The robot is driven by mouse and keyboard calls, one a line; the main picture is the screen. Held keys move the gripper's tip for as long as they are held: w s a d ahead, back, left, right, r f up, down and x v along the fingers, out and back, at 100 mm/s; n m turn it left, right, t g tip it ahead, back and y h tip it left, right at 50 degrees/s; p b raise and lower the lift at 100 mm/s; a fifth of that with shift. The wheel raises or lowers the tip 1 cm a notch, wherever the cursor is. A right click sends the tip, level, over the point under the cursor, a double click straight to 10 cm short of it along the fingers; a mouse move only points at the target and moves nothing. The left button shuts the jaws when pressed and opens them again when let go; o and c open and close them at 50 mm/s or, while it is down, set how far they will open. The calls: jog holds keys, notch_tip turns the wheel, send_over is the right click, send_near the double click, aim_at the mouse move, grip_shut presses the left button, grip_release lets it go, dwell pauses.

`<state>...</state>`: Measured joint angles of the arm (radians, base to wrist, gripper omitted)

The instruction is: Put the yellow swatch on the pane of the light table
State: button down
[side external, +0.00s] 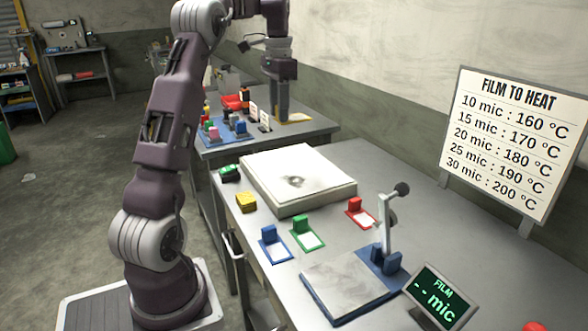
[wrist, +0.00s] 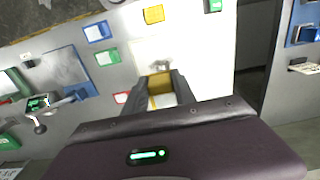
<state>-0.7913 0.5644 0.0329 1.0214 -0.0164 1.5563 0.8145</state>
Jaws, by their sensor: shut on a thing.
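My gripper (wrist: 158,88) is shut on the block handle of the yellow swatch (wrist: 158,83), whose yellow-edged film hangs between the fingers in the wrist view. In the side view my gripper (side external: 282,108) is raised toward the back, with the yellow swatch (side external: 298,118) flat below its fingertips. The light table (side external: 322,203) is a low white box on the bench. Its pane (side external: 300,163) carries a grey smudge and no swatch. The pane also shows in the wrist view (wrist: 205,40), partly behind my gripper. The swatch's exact height over it is unclear.
Blue (side external: 270,246), green (side external: 307,234) and red (side external: 360,213) swatches lie in front of the light table. A yellow block (side external: 246,202) and a green item (side external: 230,173) sit by its left side. A lever gauge (side external: 386,250) and film display (side external: 440,298) stand at front right.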

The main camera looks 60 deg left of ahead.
aim_at(281, 184)
notch_tip(281, 184, down, 19)
jog(key=shift+r, duration=0.1)
dwell(0.3)
jog(key=c, duration=1)
grip_release()
